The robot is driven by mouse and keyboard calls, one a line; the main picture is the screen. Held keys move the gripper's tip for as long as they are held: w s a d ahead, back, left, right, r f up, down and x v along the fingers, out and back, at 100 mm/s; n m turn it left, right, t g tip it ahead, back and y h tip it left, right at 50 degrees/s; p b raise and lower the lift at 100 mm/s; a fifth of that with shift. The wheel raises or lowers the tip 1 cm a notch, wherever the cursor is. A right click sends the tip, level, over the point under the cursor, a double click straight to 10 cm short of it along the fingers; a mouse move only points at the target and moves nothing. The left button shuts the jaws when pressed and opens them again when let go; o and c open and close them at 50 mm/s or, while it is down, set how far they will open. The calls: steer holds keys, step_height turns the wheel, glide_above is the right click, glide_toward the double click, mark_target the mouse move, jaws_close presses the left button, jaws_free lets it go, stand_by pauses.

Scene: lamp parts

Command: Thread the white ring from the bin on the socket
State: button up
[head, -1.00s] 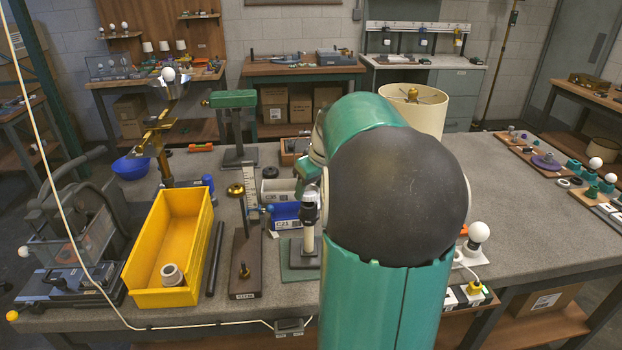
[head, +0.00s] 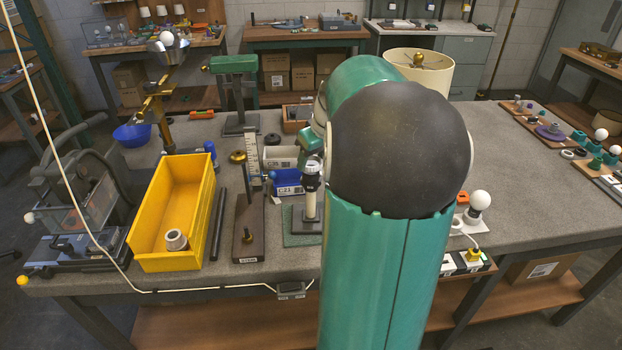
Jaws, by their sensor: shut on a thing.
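The yellow bin (head: 204,215) stands on the left of the bench. A pale grey-white ring-like collar (head: 176,240) lies in its near end. A dark socket on a pale upright post (head: 310,207) stands on a small base just left of my arm. My gripper (head: 312,167) is directly over the top of this post, small and partly hidden by my arm. It is shut on a pale ring-like piece at the socket's top. I cannot tell whether that piece is around the socket or only above it.
A brown stand with a rod and brass disc (head: 238,157) is left of the post. A dark bar (head: 217,225) lies beside the bin. Blue and grey small bins (head: 287,188) are behind the post. A white bulb (head: 480,200) stands right of my arm. The bench's right half is mostly clear.

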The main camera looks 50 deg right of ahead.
mark_target(313, 171)
steer(key=shift+f, duration=0.1)
steer(key=shift+f, duration=1.2)
steer(key=shift+f, duration=0.6)
stand_by(0.9)
steer(key=o, duration=0.6)
steer(key=c, duration=0.5)
steer(key=shift+a+f, duration=0.1)
steer(key=shift+f, duration=0.05)
